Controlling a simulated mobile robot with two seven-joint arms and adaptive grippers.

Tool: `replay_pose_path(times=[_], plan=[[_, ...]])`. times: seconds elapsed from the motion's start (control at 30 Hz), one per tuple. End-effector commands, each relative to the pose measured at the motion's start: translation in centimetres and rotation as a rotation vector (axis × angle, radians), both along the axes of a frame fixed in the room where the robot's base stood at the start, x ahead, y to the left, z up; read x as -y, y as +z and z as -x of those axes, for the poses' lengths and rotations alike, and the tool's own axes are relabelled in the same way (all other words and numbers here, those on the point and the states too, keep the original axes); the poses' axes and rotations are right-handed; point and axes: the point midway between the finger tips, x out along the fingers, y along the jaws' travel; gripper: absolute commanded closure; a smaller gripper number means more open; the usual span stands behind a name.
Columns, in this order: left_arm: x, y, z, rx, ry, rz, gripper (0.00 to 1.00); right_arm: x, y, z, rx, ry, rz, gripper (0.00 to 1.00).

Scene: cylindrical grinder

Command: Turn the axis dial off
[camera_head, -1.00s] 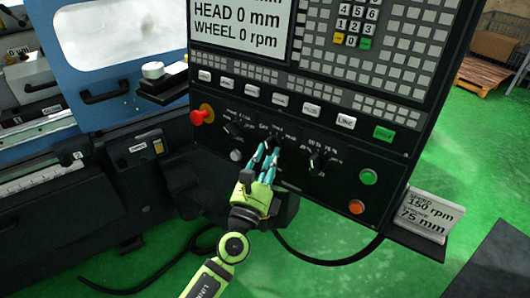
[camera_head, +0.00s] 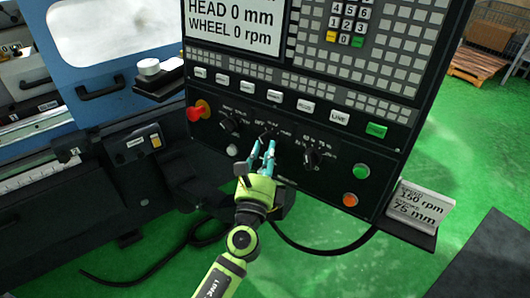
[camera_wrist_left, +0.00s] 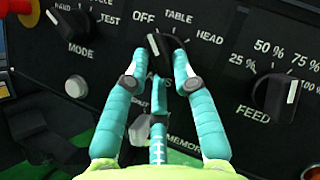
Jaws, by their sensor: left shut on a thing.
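The black axis dial (camera_wrist_left: 166,45) is on the control panel in the left wrist view, under the labels OFF, TABLE and HEAD. Its white pointer line points up and slightly left, towards OFF. The dial (camera_head: 267,133) looks small and dark in the head view, partly hidden by the fingers. My left gripper (camera_head: 263,145) reaches it from below. In the left wrist view, the teal fingertips of my left gripper (camera_wrist_left: 160,62) flank the dial and are shut on it. The AXIS label is partly covered by the fingers. My right gripper is not in view.
The mode dial (camera_wrist_left: 70,22) is to the left and the feed dial (camera_wrist_left: 281,97) to the right. A red emergency knob (camera_head: 198,111), a green button (camera_head: 361,171) and an orange button (camera_head: 350,200) are on the same panel. A sign shelf (camera_head: 405,232) juts out at lower right.

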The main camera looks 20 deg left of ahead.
Motion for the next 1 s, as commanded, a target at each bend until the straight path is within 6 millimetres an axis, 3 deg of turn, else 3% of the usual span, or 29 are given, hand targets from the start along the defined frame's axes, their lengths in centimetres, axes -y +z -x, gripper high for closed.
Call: replay_pose_path(times=[0.03, 0.1, 0.47, 1.0], plan=[[-0.4, 1.0, -0.1, 0.019, 0.01, 0.002, 0.7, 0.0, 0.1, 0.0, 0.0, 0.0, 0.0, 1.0], [-0.4, 1.0, -0.1, 0.019, 0.01, 0.002, 0.51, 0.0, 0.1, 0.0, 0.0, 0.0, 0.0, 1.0], [-0.1, 0.3, 0.4, 0.009, 0.003, 0.0, 0.51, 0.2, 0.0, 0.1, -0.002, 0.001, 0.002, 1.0], [0.7, -2.1, 9.9, 0.011, 0.004, -0.001, 0.51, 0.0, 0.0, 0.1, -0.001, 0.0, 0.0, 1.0]])
